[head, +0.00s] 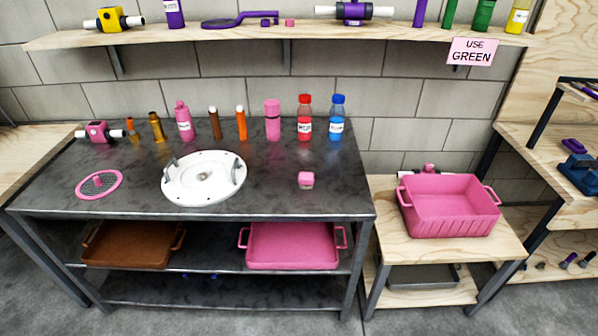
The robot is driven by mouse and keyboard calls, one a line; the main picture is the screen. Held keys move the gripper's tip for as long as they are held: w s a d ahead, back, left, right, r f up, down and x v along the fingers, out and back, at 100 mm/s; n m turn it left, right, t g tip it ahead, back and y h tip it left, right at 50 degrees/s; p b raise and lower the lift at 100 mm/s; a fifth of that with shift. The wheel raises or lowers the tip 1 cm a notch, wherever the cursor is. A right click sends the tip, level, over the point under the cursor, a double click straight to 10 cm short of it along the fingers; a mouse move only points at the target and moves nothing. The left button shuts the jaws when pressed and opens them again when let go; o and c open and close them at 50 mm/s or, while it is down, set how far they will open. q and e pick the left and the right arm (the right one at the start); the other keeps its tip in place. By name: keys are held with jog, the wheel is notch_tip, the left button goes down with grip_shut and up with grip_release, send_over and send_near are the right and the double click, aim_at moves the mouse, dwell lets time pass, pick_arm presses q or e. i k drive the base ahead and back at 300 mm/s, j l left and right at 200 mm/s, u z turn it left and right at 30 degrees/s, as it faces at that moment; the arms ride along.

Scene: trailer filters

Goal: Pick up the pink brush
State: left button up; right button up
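No thing in the head view is clearly a pink brush. A small pink block (306,180) with a paler front lies on the right part of the dark table top; I cannot tell whether it is a brush. Other pink things on that table are a round mesh tool with a pink rim (118,181) at the front left, a pink bottle (183,122), a pink cylinder (272,120) and a pink-bodied device with white ends (97,131). Small dark tools (568,261) lie low at the far right, too small to identify. Neither gripper is in view.
The dark table (250,200) also holds a white round plate (204,192) and several bottles along its back. A pink bin (450,222) stands on a wooden stand (390,246) to the right. Brown (130,255) and pink (292,258) trays sit on the lower shelf.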

aim_at(305, 178)
jog(key=i+l+u, duration=0.4)
jog(key=l, duration=0.2)
jog(key=i+l+u, duration=0.2)
jog(key=l+u, duration=0.15)
jog(key=l, duration=0.3)
jog(key=i+l+u, duration=0.2)
jog(key=l, duration=0.15)
jog(key=k, duration=0.1)
